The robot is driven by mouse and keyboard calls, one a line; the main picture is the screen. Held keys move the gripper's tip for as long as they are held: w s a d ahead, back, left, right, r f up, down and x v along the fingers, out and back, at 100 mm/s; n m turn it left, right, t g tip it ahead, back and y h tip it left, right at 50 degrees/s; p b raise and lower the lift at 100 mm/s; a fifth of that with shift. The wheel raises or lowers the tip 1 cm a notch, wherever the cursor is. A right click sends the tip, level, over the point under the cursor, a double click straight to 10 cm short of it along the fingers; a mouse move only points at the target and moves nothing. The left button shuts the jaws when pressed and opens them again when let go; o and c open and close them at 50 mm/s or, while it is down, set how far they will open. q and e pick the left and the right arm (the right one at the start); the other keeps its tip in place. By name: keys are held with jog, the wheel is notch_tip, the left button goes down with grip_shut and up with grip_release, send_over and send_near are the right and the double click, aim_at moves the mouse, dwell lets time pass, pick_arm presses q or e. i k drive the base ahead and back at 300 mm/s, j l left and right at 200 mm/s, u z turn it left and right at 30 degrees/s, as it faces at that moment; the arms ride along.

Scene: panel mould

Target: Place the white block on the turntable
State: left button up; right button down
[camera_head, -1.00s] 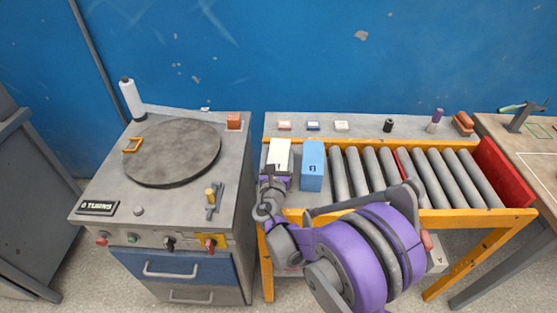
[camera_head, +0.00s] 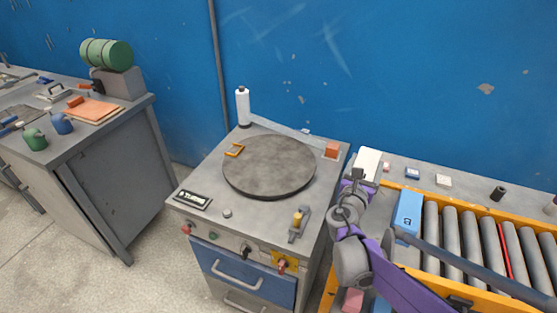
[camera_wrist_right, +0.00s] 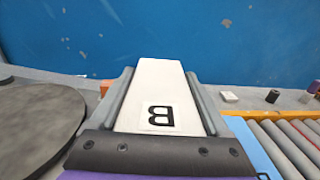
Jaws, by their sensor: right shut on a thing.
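The white block (camera_head: 368,163) is in my right gripper (camera_head: 357,182), at the left end of the roller conveyor. In the right wrist view the white block (camera_wrist_right: 158,95) sits between the two fingers of the right gripper (camera_wrist_right: 160,98), with a letter B on its near face. The turntable (camera_head: 269,167), a round dark grey disc, lies on the cabinet top to the left of the gripper; nothing stands on its middle. Its edge also shows at the left of the right wrist view (camera_wrist_right: 35,125). My left gripper is not in view.
A blue block (camera_head: 408,212) stands on the conveyor rollers (camera_head: 452,240), right of my gripper. On the cabinet are a white bottle (camera_head: 243,107), an orange block (camera_head: 332,150), an orange frame (camera_head: 234,150) at the disc's edge and a brass-knobbed lever (camera_head: 298,222).

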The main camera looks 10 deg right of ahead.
aim_at(274, 162)
jog(key=i+j, duration=0.4)
jog(key=j, duration=0.15)
jog(key=i+j, duration=0.35)
jog(key=j, duration=0.2)
